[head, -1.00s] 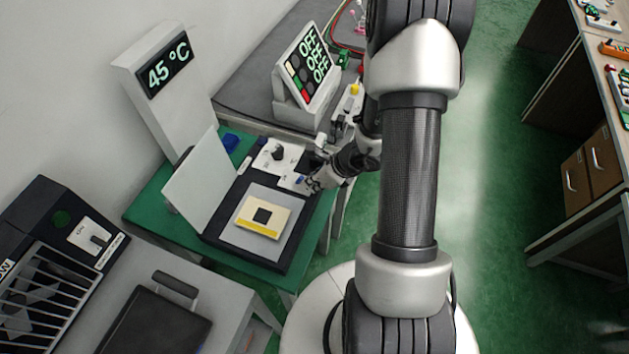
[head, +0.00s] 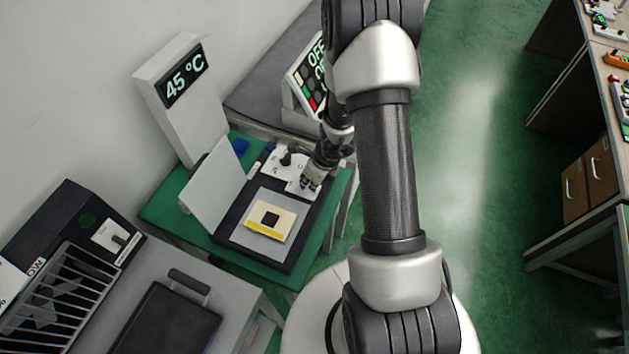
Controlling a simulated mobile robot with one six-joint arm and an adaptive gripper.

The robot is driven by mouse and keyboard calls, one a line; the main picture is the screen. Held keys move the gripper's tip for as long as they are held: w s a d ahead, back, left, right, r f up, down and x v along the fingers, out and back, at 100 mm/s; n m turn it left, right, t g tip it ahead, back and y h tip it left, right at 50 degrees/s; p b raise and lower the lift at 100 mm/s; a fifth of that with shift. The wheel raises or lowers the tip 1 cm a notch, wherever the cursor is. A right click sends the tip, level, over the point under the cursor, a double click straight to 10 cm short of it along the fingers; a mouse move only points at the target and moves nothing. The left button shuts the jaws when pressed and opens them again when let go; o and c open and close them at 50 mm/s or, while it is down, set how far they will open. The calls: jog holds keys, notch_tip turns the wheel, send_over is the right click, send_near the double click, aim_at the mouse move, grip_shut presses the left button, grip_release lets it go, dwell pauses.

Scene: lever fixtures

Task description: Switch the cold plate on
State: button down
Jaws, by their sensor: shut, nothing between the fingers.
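The cold plate (head: 226,240) is a black unit on a green-topped table, with a grey plate and a raised white lid (head: 213,178). A yellow-edged card with a dark square (head: 270,219) lies on its grey plate. A white control panel (head: 271,167) with a dark knob (head: 288,158) is at its back. My gripper (head: 306,186) is shut and empty, at the right part of the panel. It hides what is under it, and I cannot tell whether it touches anything. A tall display (head: 185,77) behind the plate reads 45 °C.
A tilted board (head: 296,77) with OFF readouts is behind, partly hidden by my arm. A black machine with a grille (head: 60,265) and a dark case (head: 165,318) are at front left. A bench with drawers (head: 590,175) is at right. Green floor (head: 480,180) is clear.

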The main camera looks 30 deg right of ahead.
jog(key=shift+w+a+r, duration=0.15)
jog(key=shift+w+a, duration=0.2)
jog(key=shift+s, duration=0.1)
jog(key=shift+r, duration=0.1)
jog(key=shift+r+p, duration=0.7)
jog(key=shift+p, duration=0.1)
